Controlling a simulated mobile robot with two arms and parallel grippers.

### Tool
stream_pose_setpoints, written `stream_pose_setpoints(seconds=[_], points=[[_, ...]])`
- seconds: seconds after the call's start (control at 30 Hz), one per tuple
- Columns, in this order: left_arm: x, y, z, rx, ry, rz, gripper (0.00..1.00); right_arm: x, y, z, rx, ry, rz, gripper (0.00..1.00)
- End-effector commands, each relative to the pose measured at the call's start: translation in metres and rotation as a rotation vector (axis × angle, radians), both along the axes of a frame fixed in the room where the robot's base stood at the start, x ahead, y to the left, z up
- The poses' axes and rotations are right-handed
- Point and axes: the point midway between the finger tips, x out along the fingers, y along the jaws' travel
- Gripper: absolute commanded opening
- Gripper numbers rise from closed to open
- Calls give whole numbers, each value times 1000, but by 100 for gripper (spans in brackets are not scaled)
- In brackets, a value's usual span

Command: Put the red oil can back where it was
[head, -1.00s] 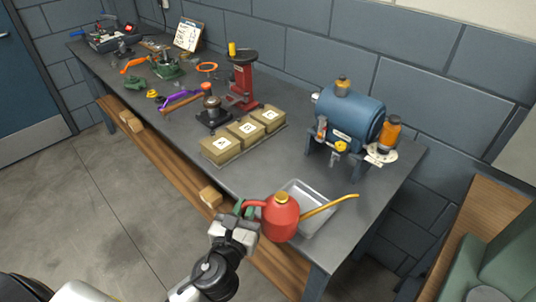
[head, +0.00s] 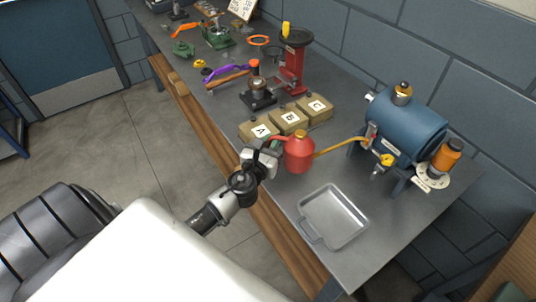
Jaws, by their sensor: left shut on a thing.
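The red oil can (head: 299,154) with its long yellow spout (head: 340,146) is in the middle of the head view, upright. My left gripper (head: 268,149) is shut on its handle at the can's left side. The can is in front of the lettered boxes, with its spout pointing right toward the blue tank. I cannot tell whether its base touches the bench. My right gripper is not in view.
An empty grey metal tray (head: 306,232) lies near the bench's front right. Boxes A (head: 258,131), B (head: 288,119) and C (head: 316,106) stand behind the can. Bare bench (head: 400,224) lies right of the tray.

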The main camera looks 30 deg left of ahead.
Motion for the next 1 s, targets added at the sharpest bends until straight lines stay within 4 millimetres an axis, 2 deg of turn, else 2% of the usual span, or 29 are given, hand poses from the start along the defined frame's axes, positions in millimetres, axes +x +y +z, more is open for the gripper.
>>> stream_pose_setpoints(seconds=[0.17, 0.43, 0.87, 0.9, 1.0], points=[[2, 13, -8, 0, -3, -2, 0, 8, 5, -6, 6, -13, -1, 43], [2, 14, -46, -2, -2, 0, 0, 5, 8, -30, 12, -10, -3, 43], [2, 14, -50, 0, -3, -1, 0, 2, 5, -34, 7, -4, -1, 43], [2, 14, -52, 1, -1, -1, 16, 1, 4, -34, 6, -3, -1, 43], [2, 14, -51, 1, 0, -1, 32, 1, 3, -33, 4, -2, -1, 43]])
